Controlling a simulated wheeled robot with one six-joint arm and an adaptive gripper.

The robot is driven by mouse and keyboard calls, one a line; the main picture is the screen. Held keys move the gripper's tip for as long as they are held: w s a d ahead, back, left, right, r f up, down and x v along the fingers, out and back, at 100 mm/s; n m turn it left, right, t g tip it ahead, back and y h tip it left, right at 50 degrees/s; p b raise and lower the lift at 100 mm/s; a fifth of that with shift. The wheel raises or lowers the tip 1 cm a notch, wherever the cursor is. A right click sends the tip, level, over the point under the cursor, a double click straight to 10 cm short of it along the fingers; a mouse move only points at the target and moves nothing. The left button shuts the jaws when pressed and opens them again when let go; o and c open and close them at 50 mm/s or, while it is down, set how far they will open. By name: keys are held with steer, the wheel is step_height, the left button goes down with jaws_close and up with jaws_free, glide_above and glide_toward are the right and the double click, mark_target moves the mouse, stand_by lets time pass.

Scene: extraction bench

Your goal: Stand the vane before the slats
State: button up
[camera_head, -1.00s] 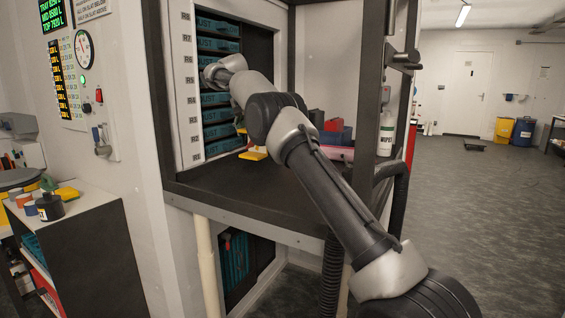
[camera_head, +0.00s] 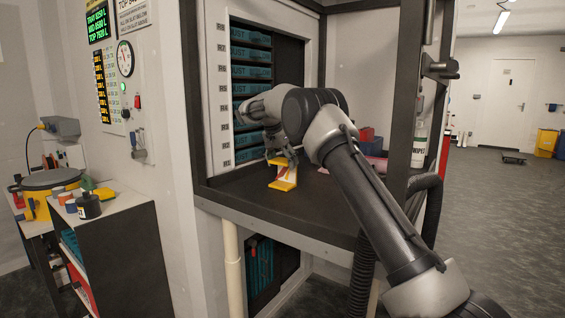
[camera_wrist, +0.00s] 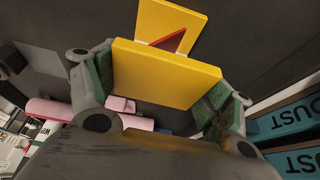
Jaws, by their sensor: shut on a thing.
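The vane (camera_head: 287,174) has yellow ends, a white face and a red mark; in the head view it is at the bench top, in front of the lower slats. I cannot tell whether it touches the bench. In the wrist view its yellow slab (camera_wrist: 165,75) sits between my two fingers. My gripper (camera_wrist: 163,85) is shut on it; in the head view my gripper (camera_head: 281,150) is above the vane, partly hidden by my arm. The teal slats (camera_head: 250,72) stand in a column behind, with row labels on their left; my arm covers some.
The dark bench top (camera_head: 235,192) is clear around the vane. Red and blue boxes (camera_head: 368,136) and a pink item stand farther back right. A dark frame post (camera_head: 405,90) rises at the bench's right. A side shelf (camera_head: 125,208) with jars stands at left.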

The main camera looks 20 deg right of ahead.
steer(key=o, duration=1.4)
steer(key=shift+f, duration=0.1)
steer(key=v, duration=1.2)
steer(key=shift+r, duration=0.2)
